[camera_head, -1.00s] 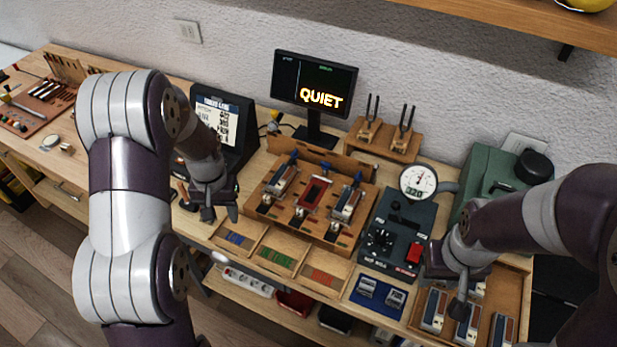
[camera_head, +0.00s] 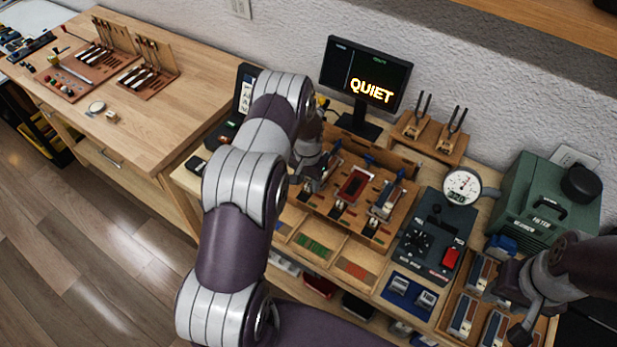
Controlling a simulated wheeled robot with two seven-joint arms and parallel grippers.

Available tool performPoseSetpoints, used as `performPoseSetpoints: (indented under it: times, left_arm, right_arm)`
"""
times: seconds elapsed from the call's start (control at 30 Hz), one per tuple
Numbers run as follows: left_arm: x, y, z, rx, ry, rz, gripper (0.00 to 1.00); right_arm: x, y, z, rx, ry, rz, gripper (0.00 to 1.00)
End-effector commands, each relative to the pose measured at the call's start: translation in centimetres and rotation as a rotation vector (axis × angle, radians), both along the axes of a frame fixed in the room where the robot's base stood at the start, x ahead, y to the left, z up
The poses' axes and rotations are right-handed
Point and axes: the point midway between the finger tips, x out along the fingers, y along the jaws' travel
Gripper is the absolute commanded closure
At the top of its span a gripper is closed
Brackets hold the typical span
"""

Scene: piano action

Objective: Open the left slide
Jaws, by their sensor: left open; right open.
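A wooden rig (camera_head: 372,232) stands on the bench with three slide units in a row. The left slide unit (camera_head: 331,166) is partly hidden behind my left gripper. The middle unit (camera_head: 353,184) is red, and the right unit (camera_head: 384,201) is grey with a blue knob. My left gripper (camera_head: 309,184) is open at the rig's left end, close beside the left slide unit; I cannot tell whether it touches it. My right gripper (camera_head: 524,318) is open above a tray of grey-blue blocks at the lower right, far from the rig.
A black control box (camera_head: 432,240) with a red switch and a round gauge (camera_head: 462,186) stand right of the rig. A monitor (camera_head: 366,76) reading QUIET and a fork stand (camera_head: 430,135) are behind it. Shallow colored bins (camera_head: 315,246) lie in front.

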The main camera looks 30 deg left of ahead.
Motion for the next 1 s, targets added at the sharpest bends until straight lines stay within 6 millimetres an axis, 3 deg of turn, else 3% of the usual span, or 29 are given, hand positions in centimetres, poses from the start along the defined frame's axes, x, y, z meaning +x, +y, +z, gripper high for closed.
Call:
performPoseSetpoints:
  times: [0.33, 0.37, 0.5, 0.67, 0.9, 1.0]
  left_arm:
    - [0.0, 0.0, -0.8, 0.0, -0.001, 0.0, 0.53]
    - [0.0, 0.0, -0.8, 0.0, -0.001, 0.0, 0.56]
    - [0.0, 0.0, -0.8, 0.0, -0.001, 0.0, 1.0]
    - [-0.1, 0.0, -0.7, 0.0, -0.001, 0.001, 1.0]
    - [-3.4, 0.3, -0.5, 0.0, 0.001, 0.0, 1.0]
    - [-3.9, 0.3, -0.6, 0.0, -0.001, 0.0, 1.0]
  right_arm:
    - [0.0, 0.0, 0.2, 0.0, 0.0, 0.0, 0.57]
    - [0.0, 0.0, 0.2, 0.0, 0.0, 0.0, 0.57]
    - [0.0, 0.0, 0.2, 0.0, 0.0, 0.0, 0.57]
    - [0.0, 0.0, 0.3, 0.0, 0.0, 0.0, 0.57]
    - [0.0, 0.0, 1.3, 0.0, 0.0, 0.0, 0.57]
    - [0.0, 0.0, 1.3, 0.0, 0.0, 0.0, 0.57]
